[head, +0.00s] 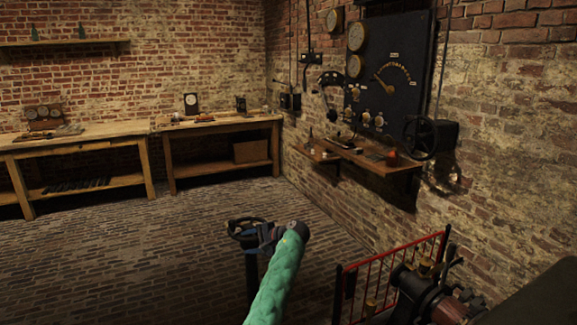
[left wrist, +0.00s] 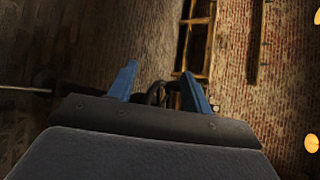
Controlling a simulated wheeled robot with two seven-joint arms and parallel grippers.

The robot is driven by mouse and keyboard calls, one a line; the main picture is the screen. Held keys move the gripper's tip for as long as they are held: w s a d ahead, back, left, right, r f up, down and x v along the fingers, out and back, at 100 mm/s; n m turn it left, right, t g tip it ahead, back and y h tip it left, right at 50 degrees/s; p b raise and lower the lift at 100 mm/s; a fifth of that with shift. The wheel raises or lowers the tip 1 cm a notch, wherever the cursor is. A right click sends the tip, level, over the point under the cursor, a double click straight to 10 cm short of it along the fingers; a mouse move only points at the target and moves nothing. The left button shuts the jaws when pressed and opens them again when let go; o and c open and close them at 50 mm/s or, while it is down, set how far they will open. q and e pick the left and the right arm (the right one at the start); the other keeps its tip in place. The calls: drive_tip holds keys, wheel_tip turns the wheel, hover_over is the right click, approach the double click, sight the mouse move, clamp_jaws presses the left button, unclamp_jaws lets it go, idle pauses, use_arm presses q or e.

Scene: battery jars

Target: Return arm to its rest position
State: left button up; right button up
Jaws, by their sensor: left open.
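My left arm, in a green sleeve, reaches up from the bottom middle of the head view. Its left gripper (head: 264,235) is beside a dark handwheel (head: 240,223) on an upright post. In the left wrist view the two blue fingers of the left gripper (left wrist: 160,84) stand apart, with no object visibly clamped. A dark curved part (left wrist: 157,95), likely the handwheel, shows between and beyond them. I cannot tell whether the fingers touch it. My right gripper is not in view.
A red railing (head: 392,270) and dark machinery (head: 428,298) stand at lower right. A wall shelf (head: 372,161) sits below a black gauge panel (head: 392,75). Wooden benches (head: 222,127) line the back wall. The brick floor (head: 130,240) at left is clear.

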use_arm(q)
drive_tip(key=s+d+r+n+t+h, duration=0.25)
drive_tip(key=r+n+h, duration=0.3)
drive_tip(key=r, duration=0.35)
drive_tip(key=s+f+n+t+h+p, duration=0.15)
drive_tip(key=s+h, duration=0.45)
drive_tip(key=s, duration=0.9)
drive_tip(key=s+a+f+g+h+p, duration=0.1)
drive_tip(key=s+f, duration=0.6)
drive_tip(key=s, duration=0.9)
drive_tip(key=s+a+f+g+p, duration=0.1)
drive_tip(key=s+f+g, duration=0.2)
drive_tip(key=s+f, duration=0.5)
drive_tip(key=s+f+g+h+p, duration=0.1)
drive_tip(key=s+f, duration=0.7)
drive_tip(key=s, duration=1.8)
drive_tip(key=shift+a+f+m+g+h, duration=0.15)
drive_tip(key=shift+a+m+g+h, duration=0.2)
drive_tip(key=shift+g, duration=0.45)
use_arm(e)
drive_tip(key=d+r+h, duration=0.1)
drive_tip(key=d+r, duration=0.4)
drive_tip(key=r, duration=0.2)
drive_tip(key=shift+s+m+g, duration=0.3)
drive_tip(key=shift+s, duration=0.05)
